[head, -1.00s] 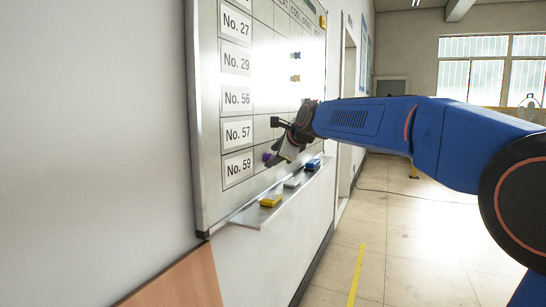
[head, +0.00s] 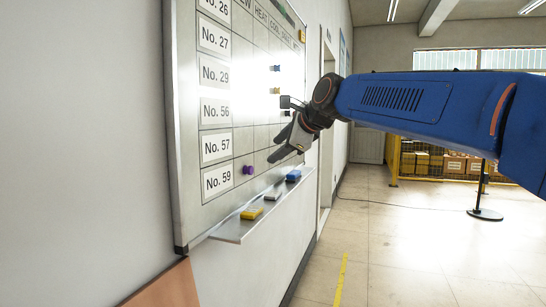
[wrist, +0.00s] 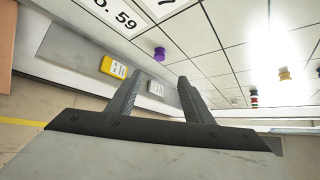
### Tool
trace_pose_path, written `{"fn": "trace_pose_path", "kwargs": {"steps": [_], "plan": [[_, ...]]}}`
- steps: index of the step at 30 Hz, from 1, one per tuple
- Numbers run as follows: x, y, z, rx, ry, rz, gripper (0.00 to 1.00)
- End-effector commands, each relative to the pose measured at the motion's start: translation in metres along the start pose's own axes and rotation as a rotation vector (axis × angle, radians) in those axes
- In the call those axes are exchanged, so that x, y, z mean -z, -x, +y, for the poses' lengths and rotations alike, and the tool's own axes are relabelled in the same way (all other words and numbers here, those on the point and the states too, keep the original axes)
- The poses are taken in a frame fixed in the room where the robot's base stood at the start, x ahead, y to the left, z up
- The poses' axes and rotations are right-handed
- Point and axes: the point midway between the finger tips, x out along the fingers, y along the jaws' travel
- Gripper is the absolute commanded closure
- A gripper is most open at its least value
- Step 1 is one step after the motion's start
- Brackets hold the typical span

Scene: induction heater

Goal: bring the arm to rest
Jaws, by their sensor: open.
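My gripper (head: 282,148) is in front of the whiteboard (head: 256,150), above its tray, at the end of my blue arm. In the wrist view its two dark fingers (wrist: 158,88) stand apart with nothing between them. A purple magnet (head: 248,170) is on the board in the row of the No. 59 label, to the left of the gripper. It also shows in the wrist view (wrist: 159,54), beyond the fingertips and apart from them.
The board's tray (head: 228,231) holds a yellow item (head: 251,213), a grey-white one (head: 272,196) and a blue one (head: 293,175). Blue (head: 276,68) and yellow (head: 275,91) magnets sit higher on the board. Open floor (head: 400,240) lies to the right, with a black stand (head: 485,213).

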Motion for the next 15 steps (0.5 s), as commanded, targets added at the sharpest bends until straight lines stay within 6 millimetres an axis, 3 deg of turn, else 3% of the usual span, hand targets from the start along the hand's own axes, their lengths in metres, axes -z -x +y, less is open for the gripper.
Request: {"fn": "trace_pose_path", "kwargs": {"steps": [4,7,15], "plan": [[0.018,0.015,0.013,-0.013,0.069,0.028,0.53],[0.047,0.034,0.038,-0.041,0.193,0.071,0.53],[0.146,0.096,0.141,-0.199,0.634,0.192,0.53]]}}
